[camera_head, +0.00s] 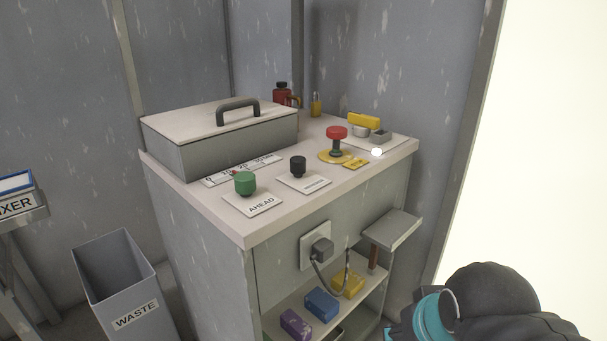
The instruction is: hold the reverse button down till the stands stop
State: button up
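A black push button (298,167) stands on the cabinet top behind a small pale label (304,184). The label's words are too small to read, so I cannot confirm that this is the reverse button. A green button (245,183) stands to its left, with a label reading AHEAD (254,204). No turning stands are visible. Part of my own arm, dark with a teal band, shows at the lower right, apart from the buttons. My gripper is not in view.
A plug with a cable (320,249) is on the front. A small side shelf (392,231) juts out right. A waste bin (135,316) stands left.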

aim_at(298, 163)
jog(key=z, duration=0.25)
jog(key=k, duration=0.65)
jog(key=z, duration=0.6)
jog(key=k, duration=0.7)
jog(key=u, duration=0.4)
jog(key=i, duration=0.85)
jog(key=u, duration=0.2)
